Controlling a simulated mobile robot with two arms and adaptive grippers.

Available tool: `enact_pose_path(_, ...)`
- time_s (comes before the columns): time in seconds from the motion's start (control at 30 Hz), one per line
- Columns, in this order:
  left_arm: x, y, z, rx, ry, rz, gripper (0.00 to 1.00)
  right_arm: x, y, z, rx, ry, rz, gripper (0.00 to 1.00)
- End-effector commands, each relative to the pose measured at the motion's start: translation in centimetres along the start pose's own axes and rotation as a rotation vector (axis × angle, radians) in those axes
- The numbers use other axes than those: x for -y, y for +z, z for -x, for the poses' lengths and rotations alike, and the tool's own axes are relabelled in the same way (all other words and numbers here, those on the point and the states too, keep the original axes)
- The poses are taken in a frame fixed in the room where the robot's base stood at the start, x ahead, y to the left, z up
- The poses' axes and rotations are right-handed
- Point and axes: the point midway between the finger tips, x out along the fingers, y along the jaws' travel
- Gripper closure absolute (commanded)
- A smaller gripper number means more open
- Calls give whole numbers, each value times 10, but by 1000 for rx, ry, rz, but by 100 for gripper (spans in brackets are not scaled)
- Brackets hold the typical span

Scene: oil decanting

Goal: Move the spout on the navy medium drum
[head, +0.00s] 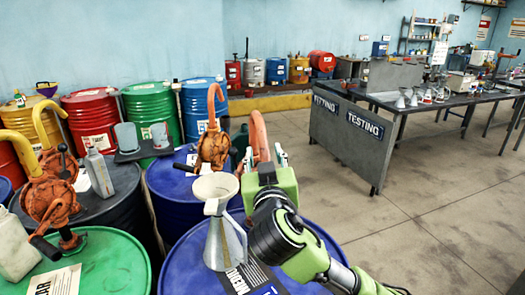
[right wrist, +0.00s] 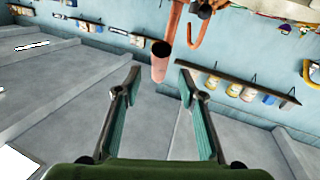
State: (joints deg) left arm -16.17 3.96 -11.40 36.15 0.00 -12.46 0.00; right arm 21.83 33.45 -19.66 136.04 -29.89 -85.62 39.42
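A front blue drum (head: 309,272) stands at the bottom centre, with a dark lettered label on its top. An orange curved spout (head: 258,136) rises just behind my right gripper (head: 263,160); its base is hidden by the gripper and arm. In the right wrist view, the open spout end (right wrist: 160,65) hangs between and slightly beyond the fingertips of my right gripper (right wrist: 160,78). The fingers are apart, with no clear contact on the spout. A second orange pump (head: 213,145) with a hooked spout stands on the blue drum behind (head: 168,190). My left gripper is not in view.
A grey metal funnel-topped jug (head: 225,240) stands on the front drum, close left of my arm. Yellow-spouted pump (head: 47,190), grey bottle (head: 99,173) and green drum (head: 120,262) crowd the left. Open floor (head: 410,230) and a workbench (head: 345,140) lie right.

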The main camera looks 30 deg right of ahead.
Motion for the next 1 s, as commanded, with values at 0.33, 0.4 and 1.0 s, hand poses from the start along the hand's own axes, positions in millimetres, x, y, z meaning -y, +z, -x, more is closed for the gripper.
enact_pose_path(0.33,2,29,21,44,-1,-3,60,0,-3,-49,-1,0,0,63)
enact_pose_path(0.4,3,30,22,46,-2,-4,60,0,-2,-53,-1,0,0,63)
enact_pose_path(1.0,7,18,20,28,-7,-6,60,0,-1,-54,0,-1,-2,100)
